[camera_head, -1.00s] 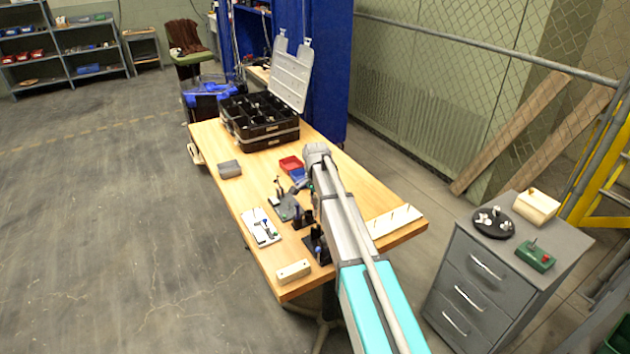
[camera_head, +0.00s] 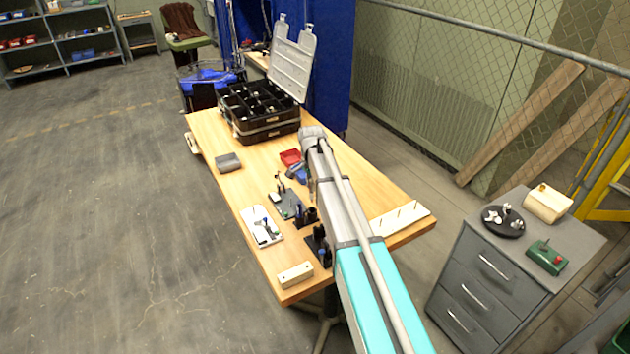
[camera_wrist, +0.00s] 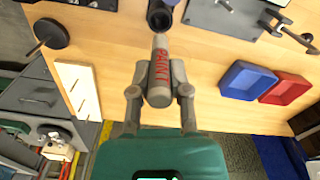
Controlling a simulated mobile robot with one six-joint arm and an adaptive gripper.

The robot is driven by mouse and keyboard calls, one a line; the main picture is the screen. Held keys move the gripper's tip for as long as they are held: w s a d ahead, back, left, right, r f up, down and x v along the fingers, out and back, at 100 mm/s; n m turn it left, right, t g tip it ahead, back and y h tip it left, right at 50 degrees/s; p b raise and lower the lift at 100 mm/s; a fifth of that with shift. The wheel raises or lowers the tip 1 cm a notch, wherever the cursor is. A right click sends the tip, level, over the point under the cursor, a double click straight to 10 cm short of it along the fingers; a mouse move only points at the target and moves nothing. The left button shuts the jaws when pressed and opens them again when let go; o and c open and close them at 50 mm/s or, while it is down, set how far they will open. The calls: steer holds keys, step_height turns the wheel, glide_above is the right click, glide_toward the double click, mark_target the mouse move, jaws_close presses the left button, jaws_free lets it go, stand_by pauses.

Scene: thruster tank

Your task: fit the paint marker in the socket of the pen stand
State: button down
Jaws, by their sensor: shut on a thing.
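In the wrist view the paint marker (camera_wrist: 158,72) is a grey cylinder with red PAINT lettering and a narrower far end. My gripper (camera_wrist: 160,92) is shut on it, one finger on each side, above the table. A dark blue upright piece (camera_wrist: 160,14) shows just beyond the marker's far end; I cannot tell whether they touch. In the head view black holders (camera_head: 309,216) with dark pens stand beside my arm, and another black holder (camera_head: 322,254) stands nearer the front. I cannot tell which is the pen stand, and no empty socket shows clearly. My arm hides much of the gripper there.
A blue tray (camera_wrist: 247,80) and a red tray (camera_wrist: 291,89) lie right of my gripper in the wrist view. A white pegged board (camera_head: 400,218) lies at the table's right edge. A black disc with a rod (camera_wrist: 50,33) is at upper left.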

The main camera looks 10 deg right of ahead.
mark_target(312, 198)
steer(key=shift+w+d, duration=0.1)
steer(key=shift+d, duration=0.2)
steer(key=shift+a+r+p, duration=0.2)
steer(key=shift+r+p, duration=0.25)
steer(key=shift+f, duration=0.1)
stand_by(0.6)
steer(key=shift+f+b, duration=1.95)
steer(key=shift+b, duration=0.1)
steer(key=shift+f+b, duration=2.5)
stand_by(2.0)
